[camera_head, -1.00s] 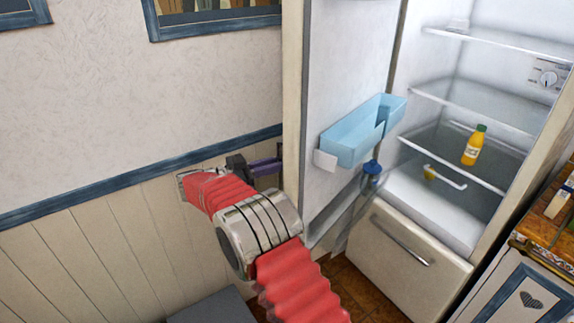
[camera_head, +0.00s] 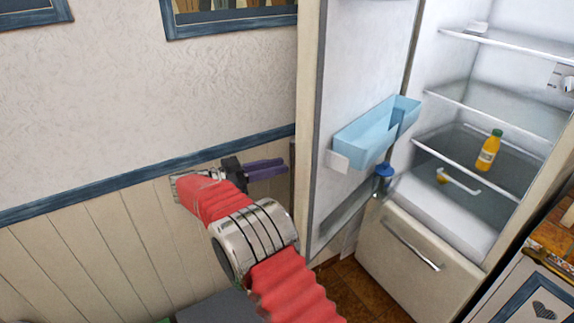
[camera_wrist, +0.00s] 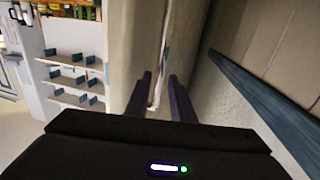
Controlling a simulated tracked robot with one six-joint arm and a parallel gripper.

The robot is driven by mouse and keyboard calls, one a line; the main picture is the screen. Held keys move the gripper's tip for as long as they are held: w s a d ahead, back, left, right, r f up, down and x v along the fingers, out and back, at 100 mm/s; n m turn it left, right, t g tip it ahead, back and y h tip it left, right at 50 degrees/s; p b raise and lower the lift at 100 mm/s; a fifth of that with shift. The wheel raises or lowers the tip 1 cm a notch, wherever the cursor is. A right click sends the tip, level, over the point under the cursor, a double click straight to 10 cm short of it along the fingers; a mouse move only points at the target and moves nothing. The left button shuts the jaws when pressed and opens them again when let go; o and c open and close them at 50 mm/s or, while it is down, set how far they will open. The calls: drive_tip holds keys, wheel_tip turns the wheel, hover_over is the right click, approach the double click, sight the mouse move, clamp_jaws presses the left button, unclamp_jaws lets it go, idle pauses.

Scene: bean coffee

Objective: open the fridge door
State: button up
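The fridge (camera_head: 405,235) is at the right of the head view. Its door (camera_head: 360,60) stands wide open, its inner side with a blue bin facing the camera. My gripper (camera_head: 268,169), with purple fingers, is left of the door's free edge, on its outer side. In the wrist view my gripper (camera_wrist: 160,95) has its fingers apart. A thin pale upright strip, perhaps the door handle or edge, shows between or just beyond the fingers; I cannot tell which. I see no firm contact.
A panelled wall (camera_head: 110,240) with a blue rail runs close behind my arm on the left. A yellow bottle (camera_head: 489,150) stands on a fridge shelf. A cabinet (camera_head: 530,285) is at the lower right. The wrist view shows distant shelves (camera_wrist: 75,70).

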drive_tip(key=v, duration=0.8)
drive_tip(key=shift+s+a, duration=0.15)
